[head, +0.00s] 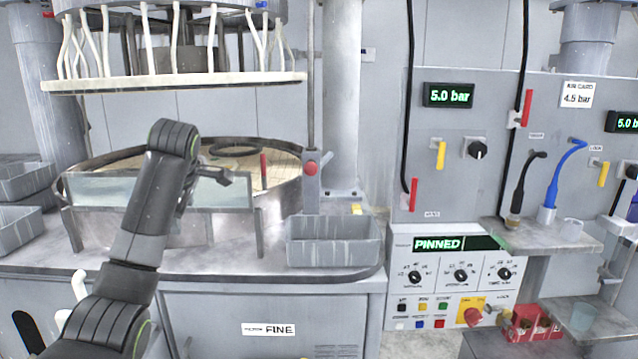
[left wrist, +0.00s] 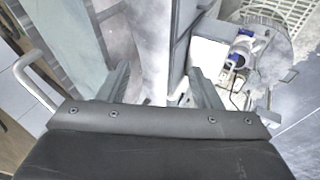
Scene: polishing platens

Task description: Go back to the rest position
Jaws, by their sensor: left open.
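My left gripper (head: 222,177) is open and empty in the head view. It hangs over the front part of the round polishing basin (head: 105,158), near the red-topped post. My left arm rises from the bottom left of the picture to it. In the left wrist view my left gripper (left wrist: 160,85) shows two spread fingers with nothing between them. A dark ring (head: 233,151) lies on the tan platen (head: 278,165) behind the gripper. I make out no right gripper for sure.
A clear splash panel (head: 100,190) stands at the basin's front. An upper plate (head: 180,82) with hoses hangs above. A grey bin (head: 333,248) sits on the bench to the right. A control panel reading PINNED (head: 438,244) and a red rack (head: 530,325) are farther right.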

